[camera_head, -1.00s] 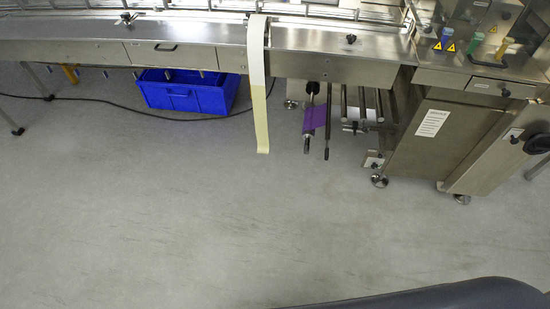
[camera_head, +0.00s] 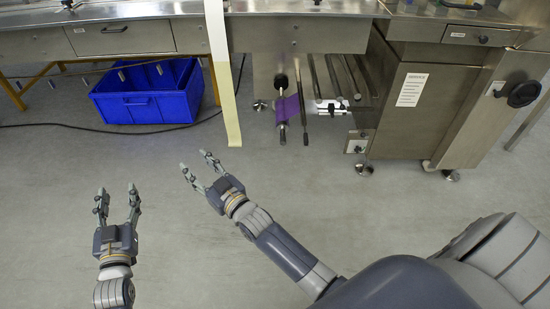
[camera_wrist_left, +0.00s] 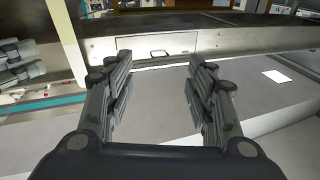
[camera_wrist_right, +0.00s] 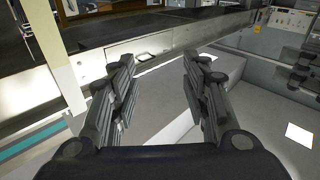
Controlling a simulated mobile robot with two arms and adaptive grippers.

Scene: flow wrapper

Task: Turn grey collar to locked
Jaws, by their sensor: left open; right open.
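I cannot make out a grey collar for certain. A spindle (camera_head: 282,131) with purple film (camera_head: 287,108) sticks out under the machine, with a dark round part (camera_head: 281,83) at its base. My left gripper (camera_head: 117,195) is open and empty over the floor at the lower left; its open fingers also show in the left wrist view (camera_wrist_left: 161,60). My right gripper (camera_head: 196,162) is open and empty, in front of the hanging strip and to the left of the spindle. Its spread fingers show in the right wrist view (camera_wrist_right: 158,60).
A pale strip (camera_head: 222,80) hangs from the machine's edge between my right gripper and the machine. Dark and metal rods (camera_head: 316,85) stand right of the spindle. A blue crate (camera_head: 148,103) sits under the drawer (camera_head: 121,37). A steel cabinet (camera_head: 417,95) stands right. The front floor is clear.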

